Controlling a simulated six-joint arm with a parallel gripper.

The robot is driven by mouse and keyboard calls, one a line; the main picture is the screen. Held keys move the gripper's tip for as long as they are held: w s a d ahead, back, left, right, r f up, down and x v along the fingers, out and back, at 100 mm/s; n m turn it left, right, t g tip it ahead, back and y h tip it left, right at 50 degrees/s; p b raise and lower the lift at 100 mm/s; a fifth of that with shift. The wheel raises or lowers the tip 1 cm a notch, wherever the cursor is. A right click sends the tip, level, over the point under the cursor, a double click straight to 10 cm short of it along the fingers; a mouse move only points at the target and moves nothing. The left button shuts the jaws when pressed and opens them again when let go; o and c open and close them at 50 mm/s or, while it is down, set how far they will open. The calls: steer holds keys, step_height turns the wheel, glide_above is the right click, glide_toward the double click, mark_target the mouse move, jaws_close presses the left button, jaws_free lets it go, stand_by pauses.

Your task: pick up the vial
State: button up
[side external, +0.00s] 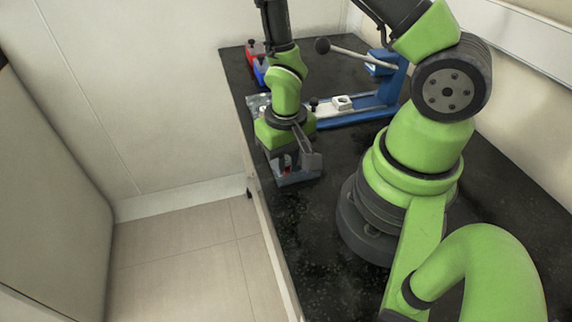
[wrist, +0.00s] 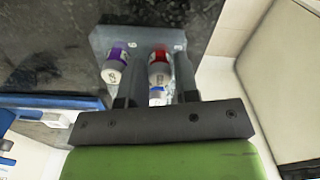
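One vial has a red cap (wrist: 158,70), the other a purple cap (wrist: 113,68). In the wrist view my gripper (wrist: 160,75) has one finger on each side of the red-capped vial. The fingers look wider apart than the vial, and the purple-capped one is outside them to the left. In the side view my gripper (side external: 292,160) is low over the rack (side external: 300,178) near the table's left edge. A bit of red shows there; the vials are mostly hidden.
A blue and white device (side external: 350,110) with a ball-ended lever (side external: 350,53) stands behind my gripper. A red item (side external: 254,49) and a blue item (side external: 261,72) sit at the far left of the table (side external: 330,235). The table front is clear.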

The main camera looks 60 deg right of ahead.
jaws_close()
steer(key=shift+r, duration=0.15)
step_height(320, 180, up, 9)
steer(key=shift+w+f, duration=0.1)
steer(key=w+a+r+n, duration=0.1)
steer(key=w+r+n, duration=0.5)
steer(key=s+d+f+m, duration=0.1)
steer(key=s+f+m, duration=0.4)
steer(key=s+m, duration=0.1)
stand_by(0.4)
